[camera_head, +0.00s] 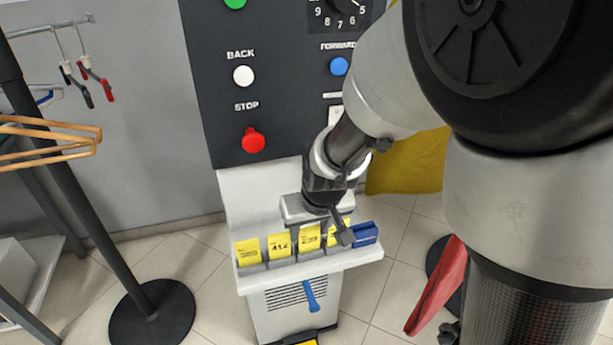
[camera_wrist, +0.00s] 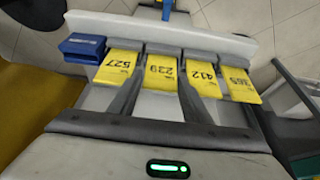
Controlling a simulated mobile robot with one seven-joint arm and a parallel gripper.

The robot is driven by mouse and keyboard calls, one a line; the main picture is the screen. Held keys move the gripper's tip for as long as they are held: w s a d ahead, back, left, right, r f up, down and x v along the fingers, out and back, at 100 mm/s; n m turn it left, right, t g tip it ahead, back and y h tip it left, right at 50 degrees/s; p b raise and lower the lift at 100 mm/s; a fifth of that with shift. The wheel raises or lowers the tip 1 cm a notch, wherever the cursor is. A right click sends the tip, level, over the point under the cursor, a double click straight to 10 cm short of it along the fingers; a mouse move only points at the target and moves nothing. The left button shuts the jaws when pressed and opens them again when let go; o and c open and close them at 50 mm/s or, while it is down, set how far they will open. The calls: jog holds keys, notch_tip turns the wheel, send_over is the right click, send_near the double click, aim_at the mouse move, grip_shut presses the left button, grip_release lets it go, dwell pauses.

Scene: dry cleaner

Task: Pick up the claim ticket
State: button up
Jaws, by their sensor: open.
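Several yellow claim tickets stand in a row in grey holders on a white ledge. In the wrist view they read 527 (camera_wrist: 117,66), 239 (camera_wrist: 160,72), 412 (camera_wrist: 202,78) and 365 (camera_wrist: 240,85). In the head view, ticket 412 (camera_head: 279,245) and the leftmost ticket (camera_head: 247,251) show clearly, while the rightmost is partly hidden by my gripper. My gripper (camera_head: 320,232) is open above the row. In the wrist view its fingers (camera_wrist: 158,96) lie on either side of ticket 239, with nothing visibly held. Contact with the ticket cannot be told.
A blue block (camera_head: 365,234) sits at the ledge's (camera_head: 312,270) right end, close to the tickets. Behind is a dark control panel (camera_head: 285,105) with a red stop button (camera_head: 253,140). A hanger rack (camera_head: 75,180) stands left; a red object (camera_head: 440,290) is at right.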

jog(key=c, duration=0.7)
jog(key=shift+r, duration=0.15)
notch_tip(320, 180, up, 18)
jog(key=p, duration=0.6)
jog(key=shift+p, duration=0.3)
notch_tip(320, 180, up, 7)
jog(key=p, duration=0.6)
jog(key=shift+r, duration=0.15)
